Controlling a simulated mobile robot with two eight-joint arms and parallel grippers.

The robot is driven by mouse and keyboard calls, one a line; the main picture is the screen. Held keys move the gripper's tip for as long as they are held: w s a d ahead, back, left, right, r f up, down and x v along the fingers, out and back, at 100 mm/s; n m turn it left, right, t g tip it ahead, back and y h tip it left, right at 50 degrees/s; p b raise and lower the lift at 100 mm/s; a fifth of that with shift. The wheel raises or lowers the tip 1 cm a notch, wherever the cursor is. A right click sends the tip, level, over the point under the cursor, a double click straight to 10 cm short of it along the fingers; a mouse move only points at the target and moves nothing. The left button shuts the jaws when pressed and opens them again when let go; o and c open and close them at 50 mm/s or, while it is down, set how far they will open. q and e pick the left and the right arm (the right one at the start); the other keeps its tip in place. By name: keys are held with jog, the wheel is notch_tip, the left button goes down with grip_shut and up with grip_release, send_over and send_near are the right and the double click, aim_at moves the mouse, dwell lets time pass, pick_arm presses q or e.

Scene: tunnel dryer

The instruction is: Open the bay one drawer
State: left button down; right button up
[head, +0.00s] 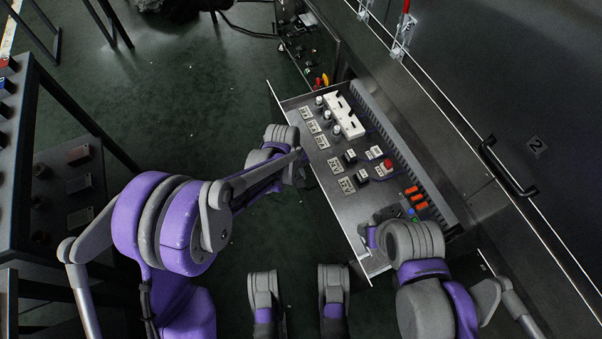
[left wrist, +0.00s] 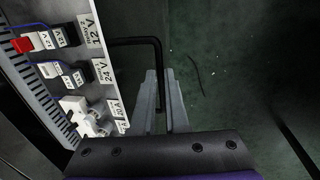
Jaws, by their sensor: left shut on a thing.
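The drawer (head: 343,204) stands pulled out from the dark cabinet, with labelled switches, sockets and connectors in it. In the left wrist view, its labels, such as 12 V and 24 V, and parts (left wrist: 75,75) show at the left. My left gripper (head: 299,168) is at the drawer's outer front edge. In the left wrist view, the left gripper (left wrist: 160,100) is shut on the black bar handle (left wrist: 137,41), with a finger on each side of the bar. My right gripper (head: 373,237) is at the drawer's near end; my wrist hides much of it and its opening is unclear.
A cabinet panel marked 2 (head: 537,146) with a black handle (head: 508,170) is at the right. Another unit with coloured parts (head: 306,45) is at the top. A dark rack (head: 70,160) with several boxes stands at the left. The green floor between is largely clear.

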dwell(0.3)
pick_arm(q)
jog(key=c, duration=0.9)
grip_release()
jog(key=r+p, duration=0.1)
jog(key=r, duration=0.2)
jog(key=a+r+p, duration=0.1)
jog(key=r, duration=0.3)
jog(key=a+r+p, duration=0.1)
jog(key=r, duration=0.2)
jog(key=shift+s+r, duration=0.3)
jog(key=shift+s, duration=0.05)
